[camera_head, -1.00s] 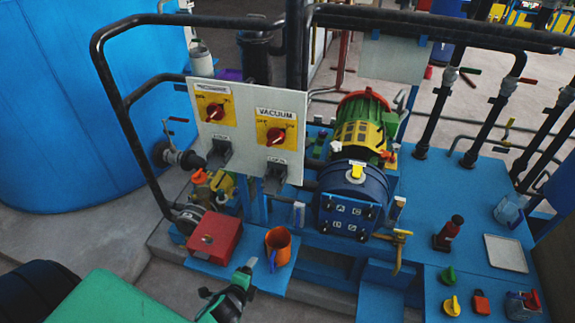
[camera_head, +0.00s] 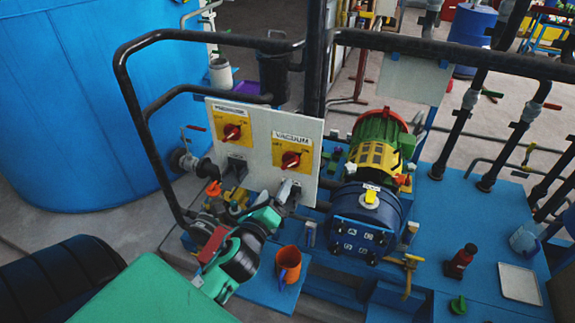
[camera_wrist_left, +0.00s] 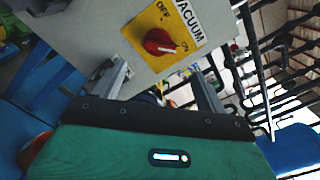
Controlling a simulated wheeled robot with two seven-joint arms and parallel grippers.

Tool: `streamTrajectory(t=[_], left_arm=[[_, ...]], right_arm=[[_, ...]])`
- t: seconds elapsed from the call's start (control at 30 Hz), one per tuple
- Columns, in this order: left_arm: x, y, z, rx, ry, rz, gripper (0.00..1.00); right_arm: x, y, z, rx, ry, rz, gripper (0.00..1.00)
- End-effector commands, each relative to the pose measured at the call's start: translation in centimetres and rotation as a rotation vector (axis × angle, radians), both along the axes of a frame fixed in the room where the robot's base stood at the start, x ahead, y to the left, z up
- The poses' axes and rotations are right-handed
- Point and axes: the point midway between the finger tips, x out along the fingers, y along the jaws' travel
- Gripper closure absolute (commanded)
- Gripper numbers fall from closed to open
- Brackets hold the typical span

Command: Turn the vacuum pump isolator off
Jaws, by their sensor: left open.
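The vacuum isolator is a red rotary knob (camera_head: 290,160) on a yellow plate labelled VACUUM, on the right of a pale panel (camera_head: 257,132). In the left wrist view the knob (camera_wrist_left: 158,42) shows above the fingers, with its white mark toward the ON label. My left gripper (camera_head: 286,190) is in front of the panel, just below the VACUUM plate. In the left wrist view its two fingers (camera_wrist_left: 158,88) are apart with nothing between them. The fingers look clear of the knob. My right gripper is not in view.
A similar red knob (camera_head: 232,132) on a yellow plate sits left of VACUUM. Black pipe rails (camera_head: 130,88) curve around the panel's left and top. The blue pump (camera_head: 362,218) stands right of it. An orange mug (camera_head: 288,262) stands below on a blue ledge.

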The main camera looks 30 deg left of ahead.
Motion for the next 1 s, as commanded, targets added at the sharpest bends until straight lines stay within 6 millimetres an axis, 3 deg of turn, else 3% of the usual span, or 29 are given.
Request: streamTrajectory(t=[0.3, 0.5, 0.7, 1.0], left_arm=[[5.6, 1.3, 0.3, -0.003, -0.001, 0.001, 0.25], [8.2, 2.0, 0.2, -0.003, 0.000, 0.001, 0.25], [9.4, 2.2, 0.0, -0.002, 0.001, 0.000, 0.25], [9.5, 2.3, -0.1, -0.003, 0.001, 0.000, 0.25]], right_arm=[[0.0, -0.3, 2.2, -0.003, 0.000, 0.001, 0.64], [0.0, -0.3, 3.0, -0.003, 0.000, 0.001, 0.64], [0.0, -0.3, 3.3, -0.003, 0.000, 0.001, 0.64], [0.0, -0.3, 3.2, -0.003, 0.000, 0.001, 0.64]])
